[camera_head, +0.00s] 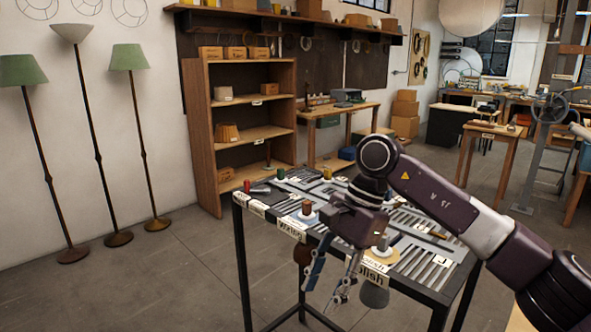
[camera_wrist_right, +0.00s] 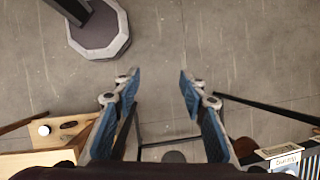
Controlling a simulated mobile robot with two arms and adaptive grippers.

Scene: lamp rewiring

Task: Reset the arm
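My right arm (camera_head: 450,215) comes in from the right in the head view. My right gripper (camera_head: 328,285) hangs pointing down in front of the near edge of the work table (camera_head: 262,218). In the right wrist view, the right gripper (camera_wrist_right: 158,85) has its two blue-padded fingers spread apart. Nothing is between them but bare floor further below. My left gripper is in neither view.
The table holds spools, trays and tools, with labels along its front edge. Floor lamps (camera_head: 145,150) stand at the left. A wooden shelf (camera_head: 200,140) stands behind the table. The floor (camera_head: 150,280) at the left front is clear.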

